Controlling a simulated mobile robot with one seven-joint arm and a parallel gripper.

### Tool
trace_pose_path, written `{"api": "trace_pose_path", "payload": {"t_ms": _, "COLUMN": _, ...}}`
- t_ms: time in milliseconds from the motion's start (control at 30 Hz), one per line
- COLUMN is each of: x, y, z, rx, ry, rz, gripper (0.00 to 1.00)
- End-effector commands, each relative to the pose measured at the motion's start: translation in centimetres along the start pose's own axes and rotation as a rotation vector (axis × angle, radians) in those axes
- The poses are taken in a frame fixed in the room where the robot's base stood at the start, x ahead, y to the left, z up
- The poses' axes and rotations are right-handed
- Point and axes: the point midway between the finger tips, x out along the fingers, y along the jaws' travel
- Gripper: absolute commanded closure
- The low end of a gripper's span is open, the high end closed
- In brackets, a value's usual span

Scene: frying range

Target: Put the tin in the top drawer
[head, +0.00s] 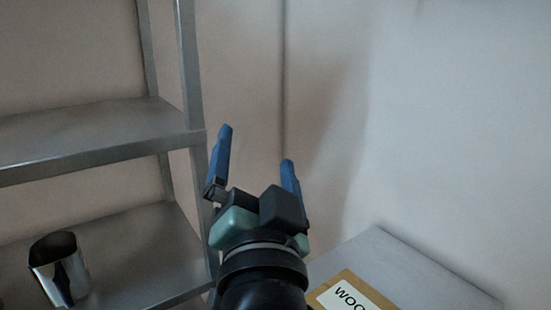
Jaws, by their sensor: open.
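A shiny, open-topped metal container (60,270), which may be the tin, stands on the lower shelf at the bottom left. My gripper (256,145) is in the middle of the head view, its two blue fingers spread apart with nothing between them. It points up and away toward the wall corner, to the right of the shelf rack and apart from the container. No drawer front can be made out.
A grey metal rack has an upper shelf (90,135) and a lower shelf (140,255); the visible part of the upper shelf is bare. At the lower right is a flat grey top (400,265) with a partly hidden label reading "WOO" (345,297). Plain walls stand behind.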

Motion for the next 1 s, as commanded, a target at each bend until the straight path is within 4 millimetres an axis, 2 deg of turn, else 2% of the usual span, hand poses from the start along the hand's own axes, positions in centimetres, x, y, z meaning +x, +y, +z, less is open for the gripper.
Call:
{"api": "trace_pose_path", "payload": {"t_ms": 33, "x": -0.8, "y": -2.3, "z": -3.9, "rx": -0.128, "ry": 0.111, "rz": -0.051, "gripper": 0.00}}
{"api": "trace_pose_path", "payload": {"t_ms": 100, "x": -2.2, "y": -4.9, "z": -8.1, "rx": -0.299, "ry": 0.250, "rz": -0.094, "gripper": 0.00}}
{"api": "trace_pose_path", "payload": {"t_ms": 200, "x": -4.5, "y": -7.7, "z": -12.4, "rx": -0.487, "ry": 0.411, "rz": -0.115, "gripper": 0.00}}
{"api": "trace_pose_path", "payload": {"t_ms": 300, "x": -6.1, "y": -9.3, "z": -14.8, "rx": -0.600, "ry": 0.512, "rz": -0.115, "gripper": 0.00}}
{"api": "trace_pose_path", "payload": {"t_ms": 467, "x": -7.0, "y": -10.1, "z": -15.9, "rx": -0.660, "ry": 0.563, "rz": -0.109, "gripper": 0.00}}
{"api": "trace_pose_path", "payload": {"t_ms": 667, "x": -7.0, "y": -10.0, "z": -15.8, "rx": -0.659, "ry": 0.559, "rz": -0.109, "gripper": 0.00}}
{"api": "trace_pose_path", "payload": {"t_ms": 900, "x": -6.2, "y": -11.7, "z": -18.0, "rx": -0.657, "ry": 0.557, "rz": -0.110, "gripper": 0.00}}
{"api": "trace_pose_path", "payload": {"t_ms": 1000, "x": -6.1, "y": -11.8, "z": -18.2, "rx": -0.656, "ry": 0.556, "rz": -0.110, "gripper": 0.00}}
